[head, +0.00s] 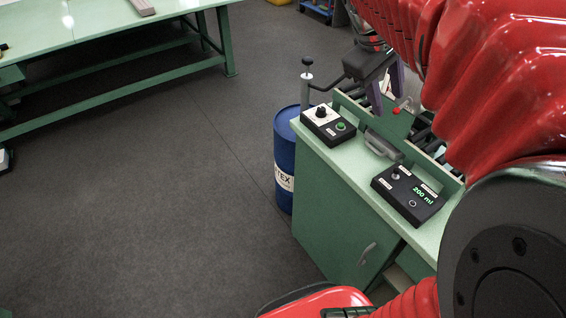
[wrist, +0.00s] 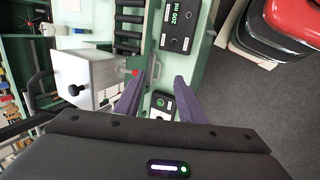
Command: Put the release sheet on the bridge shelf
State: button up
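I cannot pick out the release sheet in either view. No bridge shelf can be identified with certainty either. My gripper (head: 388,104) has two purple fingers and hangs over the back edge of the pale green counter (head: 345,163). In the wrist view my gripper (wrist: 167,70) has its fingers spread with a gap between them and nothing held. Through that gap the counter and part of a control box show. My red arm hides much of the right side of the head view.
A control box with a green button (head: 328,124) and a "200 ml" box (head: 408,194) stand on the counter. A blue drum (head: 284,160) stands beside it. A white box with a black knob (wrist: 88,76) is left of my fingers. A green table (head: 95,35) is far left; floor between is clear.

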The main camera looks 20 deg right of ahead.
jog(key=s+a+f+m+t+y, duration=0.1)
jog(key=s+a+f, duration=0.1)
jog(key=a, duration=0.5)
jog(key=s+a+f+t+y, duration=0.2)
jog(key=s+a+f, duration=0.1)
jog(key=a, duration=0.5)
jog(key=s+a+f+m+t+y, duration=0.1)
jog(key=s+a+f+t+y, duration=0.1)
jog(key=a+f, duration=0.3)
jog(key=a, duration=0.3)
jog(key=shift+s+m, duration=0.25)
jog(key=shift+m, duration=0.05)
jog(key=shift+s+a, duration=0.1)
jog(key=shift+c, duration=0.6)
